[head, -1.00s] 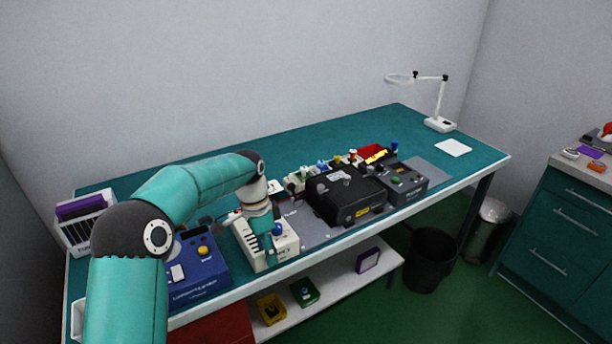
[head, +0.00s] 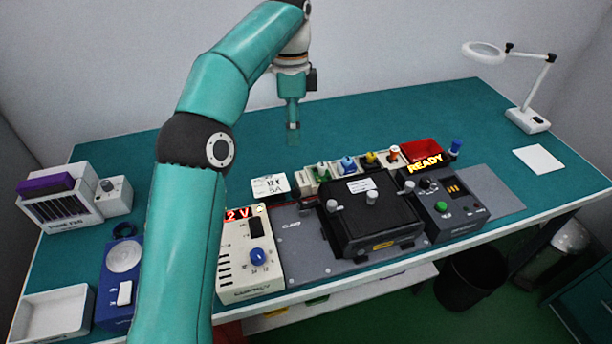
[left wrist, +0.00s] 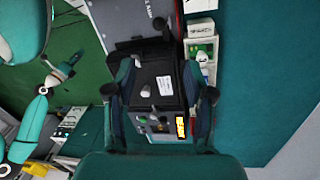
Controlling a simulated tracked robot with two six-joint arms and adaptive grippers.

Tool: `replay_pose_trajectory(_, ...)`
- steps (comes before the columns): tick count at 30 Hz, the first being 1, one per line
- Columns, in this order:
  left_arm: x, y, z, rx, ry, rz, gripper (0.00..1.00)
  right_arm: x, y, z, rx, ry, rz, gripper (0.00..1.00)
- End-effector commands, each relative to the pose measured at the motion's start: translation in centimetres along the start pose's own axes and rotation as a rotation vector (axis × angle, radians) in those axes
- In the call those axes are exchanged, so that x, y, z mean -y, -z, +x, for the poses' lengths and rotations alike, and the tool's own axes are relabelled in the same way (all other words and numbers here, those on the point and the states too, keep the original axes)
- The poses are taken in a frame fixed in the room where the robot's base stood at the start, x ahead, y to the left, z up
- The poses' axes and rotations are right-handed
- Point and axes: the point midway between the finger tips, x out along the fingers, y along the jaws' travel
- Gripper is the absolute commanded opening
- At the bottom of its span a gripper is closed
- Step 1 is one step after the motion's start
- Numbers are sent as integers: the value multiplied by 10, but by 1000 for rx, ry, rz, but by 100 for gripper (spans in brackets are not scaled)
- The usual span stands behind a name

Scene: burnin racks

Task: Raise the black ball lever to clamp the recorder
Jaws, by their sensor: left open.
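The black recorder (head: 370,220) lies flat on a grey plate on the bench, with a white label on top. Grey ball-tipped knobs (head: 332,205) stand by its rear edge and sides; I cannot make out which one is the black ball lever. My left gripper (head: 293,132) is open and empty, above the bench behind and left of the recorder. In the left wrist view the recorder (left wrist: 157,80) shows beyond and between the open fingers, not touched.
A cream power supply (head: 248,270) stands left. The rear bench is clear; a magnifier lamp (head: 528,121) stands far right.

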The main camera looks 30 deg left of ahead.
Motion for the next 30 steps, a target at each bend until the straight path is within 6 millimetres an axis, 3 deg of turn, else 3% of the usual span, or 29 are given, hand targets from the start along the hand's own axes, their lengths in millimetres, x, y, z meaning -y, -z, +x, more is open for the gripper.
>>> replay_pose_trajectory(5,0,-2,16,1,-1,-1,53,-3,-1,9,2,0,1,40)
replay_pose_trajectory(16,0,-8,87,1,-4,-12,53,-10,0,29,1,0,0,40)
replay_pose_trajectory(24,0,-9,139,-1,-3,-15,53,-12,0,32,1,0,0,40)
replay_pose_trajectory(30,0,-8,161,-2,-1,-16,53,-12,0,32,0,0,0,40)
